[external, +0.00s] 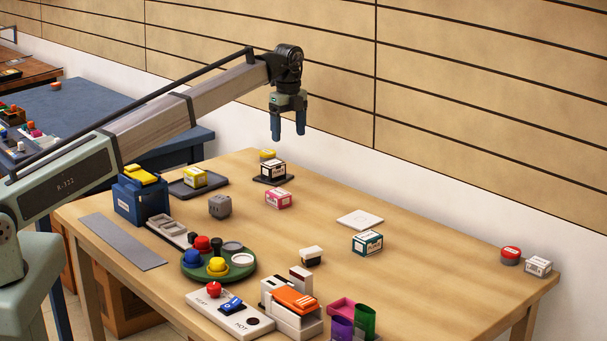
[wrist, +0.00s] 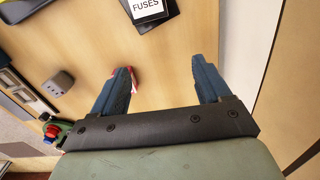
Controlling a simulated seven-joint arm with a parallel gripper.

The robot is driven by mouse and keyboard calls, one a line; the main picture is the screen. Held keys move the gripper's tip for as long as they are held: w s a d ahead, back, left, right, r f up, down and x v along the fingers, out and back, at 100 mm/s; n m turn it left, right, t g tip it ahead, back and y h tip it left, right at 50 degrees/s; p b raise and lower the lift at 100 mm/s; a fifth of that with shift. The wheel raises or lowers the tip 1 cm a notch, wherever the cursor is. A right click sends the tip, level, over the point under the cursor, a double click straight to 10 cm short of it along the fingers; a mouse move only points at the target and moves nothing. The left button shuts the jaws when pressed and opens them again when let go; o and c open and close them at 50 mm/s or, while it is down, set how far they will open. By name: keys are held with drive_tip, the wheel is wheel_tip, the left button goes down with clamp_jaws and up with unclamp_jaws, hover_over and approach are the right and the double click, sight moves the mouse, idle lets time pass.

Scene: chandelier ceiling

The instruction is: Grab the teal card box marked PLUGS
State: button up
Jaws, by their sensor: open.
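The teal and white card box (external: 367,243) sits on the wooden table, right of the middle, just in front of a flat white square plate. Its label is too small to read. It does not show in the wrist view. My gripper (external: 288,134) is open and empty, raised over the far part of the table, well to the left of and behind the teal box. Its two blue fingers point down and are spread apart in the wrist view (wrist: 161,65).
A black and white FUSES box (wrist: 147,10) stands on a dark tray near my gripper. A pink box (external: 278,198), grey block (external: 220,206) and white plate (external: 360,219) lie around. A green tray (external: 220,276) and orange-topped holder (external: 292,305) fill the front. The table's right is mostly clear.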

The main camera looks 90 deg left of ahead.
drive_tip(key=w+d+m, duration=0.2)
drive_tip(key=w+d, duration=0.8)
drive_tip(key=d, duration=0.1)
drive_tip(key=n+t+y, duration=0.3)
drive_tip(key=n, duration=1.7)
approach(368, 236)
drive_tip(key=x, duration=0.4)
drive_tip(key=shift+w+a+f, duration=0.15)
drive_tip(key=shift+a+f, duration=0.05)
drive_tip(key=shift+f, duration=0.1)
drive_tip(key=shift+x, duration=2.9)
drive_tip(key=shift+d, duration=0.1)
drive_tip(key=c, duration=1.1)
